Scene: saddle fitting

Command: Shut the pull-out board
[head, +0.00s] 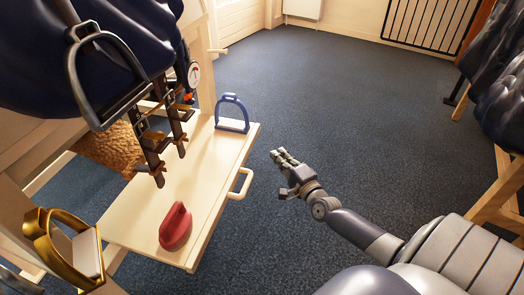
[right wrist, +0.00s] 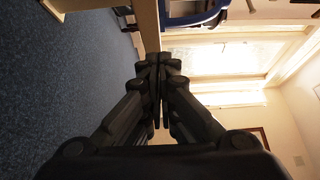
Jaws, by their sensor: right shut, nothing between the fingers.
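The cream pull-out board (head: 205,170) sticks out from the wooden stand in the head view, with a pale loop handle (head: 241,184) on its right front edge. On it are a blue stirrup (head: 232,115) at the far end and a red handled item (head: 175,227) at the near end. My right gripper (head: 280,156) is to the right of the handle, apart from it, over the carpet. It is shut and empty. In the right wrist view its fingers (right wrist: 157,75) meet, with a wooden edge and blue stirrup beyond. My left gripper is not in view.
A dark saddle (head: 110,75) with a hanging dark stirrup and straps is above the board. A gold stirrup (head: 75,250) is at the lower left. More dark saddlery on a wooden rack (head: 490,205) stands at the right. The carpet (head: 340,100) between is clear.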

